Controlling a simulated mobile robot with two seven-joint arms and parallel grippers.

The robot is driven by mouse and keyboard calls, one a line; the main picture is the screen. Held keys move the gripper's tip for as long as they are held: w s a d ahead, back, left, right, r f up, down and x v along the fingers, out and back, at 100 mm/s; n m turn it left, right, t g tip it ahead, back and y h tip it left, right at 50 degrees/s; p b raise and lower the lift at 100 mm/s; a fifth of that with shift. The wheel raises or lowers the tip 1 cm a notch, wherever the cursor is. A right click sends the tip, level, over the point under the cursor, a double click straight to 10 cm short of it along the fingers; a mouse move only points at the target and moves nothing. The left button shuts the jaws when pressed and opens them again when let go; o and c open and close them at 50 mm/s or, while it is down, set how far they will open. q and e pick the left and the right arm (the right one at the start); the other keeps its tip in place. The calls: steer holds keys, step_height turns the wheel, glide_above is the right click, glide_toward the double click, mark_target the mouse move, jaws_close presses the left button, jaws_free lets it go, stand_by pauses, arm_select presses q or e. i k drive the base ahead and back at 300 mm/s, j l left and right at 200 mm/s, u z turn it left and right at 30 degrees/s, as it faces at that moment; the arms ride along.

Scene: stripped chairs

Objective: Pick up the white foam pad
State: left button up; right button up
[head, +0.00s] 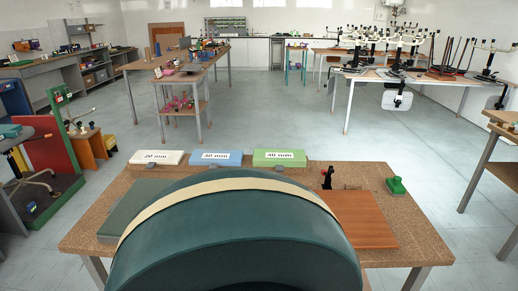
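The white foam pad (157,157) lies flat at the back left of the near cork-topped table (118,186). It carries a "20 mm" label. A blue pad (216,157) labelled "30 mm" lies to its right. A green pad (279,158) labelled "40 mm" lies further right in the same row. Neither of my grippers is in view.
A large dark green rounded shape (235,240) with a cream band fills the near middle and hides part of the table. Grey floor surrounds the table.

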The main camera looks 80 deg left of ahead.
mark_target(151, 158)
steer(key=u, duration=4.65)
steer(key=i+j+u, duration=0.1)
steer(key=i+u, duration=0.25)
steer(key=i, duration=0.3)
steer(key=i+u, duration=0.4)
steer(key=i, duration=0.25)
steer(key=i+z, duration=0.15)
steer(key=i, duration=0.35)
steer(key=i+j+z, duration=0.15)
steer(key=i, duration=0.35)
steer(key=i+j+z, duration=0.2)
steer(key=i, duration=0.35)
steer(key=i+l+z, duration=0.15)
steer(key=i+z, duration=0.3)
steer(key=i+l+z, duration=0.1)
steer(key=i+z, duration=0.15)
steer(key=z, duration=0.2)
steer(key=i+z, duration=0.3)
steer(key=z, duration=0.2)
steer(key=i+l+z, duration=0.1)
steer(key=i+z, duration=0.35)
steer(key=i, duration=0.25)
steer(key=i+j+z, duration=0.1)
steer(key=i+z, duration=0.35)
steer(key=i, duration=0.25)
